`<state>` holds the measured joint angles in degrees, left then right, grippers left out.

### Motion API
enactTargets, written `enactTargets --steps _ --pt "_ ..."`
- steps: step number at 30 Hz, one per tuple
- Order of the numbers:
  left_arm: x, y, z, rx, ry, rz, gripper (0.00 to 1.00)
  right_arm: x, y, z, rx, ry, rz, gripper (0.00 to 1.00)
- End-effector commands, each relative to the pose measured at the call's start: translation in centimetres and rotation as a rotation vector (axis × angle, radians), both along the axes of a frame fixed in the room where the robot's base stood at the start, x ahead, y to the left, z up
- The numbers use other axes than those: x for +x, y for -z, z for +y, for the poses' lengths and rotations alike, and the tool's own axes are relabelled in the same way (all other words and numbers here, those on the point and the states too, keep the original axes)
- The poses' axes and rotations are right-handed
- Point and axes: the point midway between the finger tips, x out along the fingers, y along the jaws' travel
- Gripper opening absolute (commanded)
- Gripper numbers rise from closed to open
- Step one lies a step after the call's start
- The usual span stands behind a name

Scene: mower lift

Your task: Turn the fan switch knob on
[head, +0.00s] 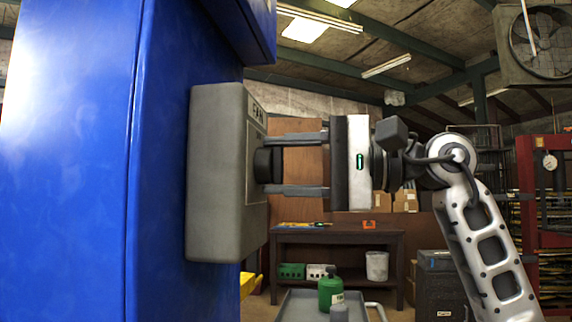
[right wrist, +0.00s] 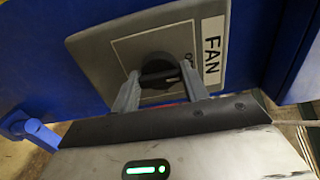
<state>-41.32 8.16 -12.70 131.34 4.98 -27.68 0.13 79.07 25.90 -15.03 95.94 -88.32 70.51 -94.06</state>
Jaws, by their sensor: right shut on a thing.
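The grey fan switch box (head: 215,170) is mounted on a blue post. Its black knob (head: 265,165) stands out from the right face, beside the FAN label. My right gripper (head: 280,165) reaches in from the right with its two fingers above and below the knob. In the right wrist view the fingers (right wrist: 155,92) sit on both sides of the black knob (right wrist: 160,72), shut on it. The FAN label (right wrist: 211,55) shows beside it. The knob's exact pointer position is hard to read. My left gripper is not in view.
The blue post (head: 70,160) fills the left side. A workbench (head: 340,238) with bins stands behind, and a grey cart (head: 300,305) with a green bottle (head: 330,291) is below. A wall fan (head: 541,42) hangs at the upper right.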

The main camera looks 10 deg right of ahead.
Motion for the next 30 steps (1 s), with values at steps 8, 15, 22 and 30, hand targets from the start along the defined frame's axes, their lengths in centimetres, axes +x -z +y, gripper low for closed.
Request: enactTargets --steps 8,15,22,30 --pt "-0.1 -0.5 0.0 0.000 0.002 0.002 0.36 0.0 -0.1 -0.1 0.045 0.001 0.111 0.22" --pt "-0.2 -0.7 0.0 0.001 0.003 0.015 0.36 0.1 -0.1 -0.1 0.124 0.003 0.301 0.22" --pt "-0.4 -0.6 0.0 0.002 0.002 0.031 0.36 0.0 -0.1 -0.1 0.209 0.002 0.501 0.22" --pt "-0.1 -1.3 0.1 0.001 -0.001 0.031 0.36 0.0 -0.1 -0.1 0.307 0.002 0.737 0.22"
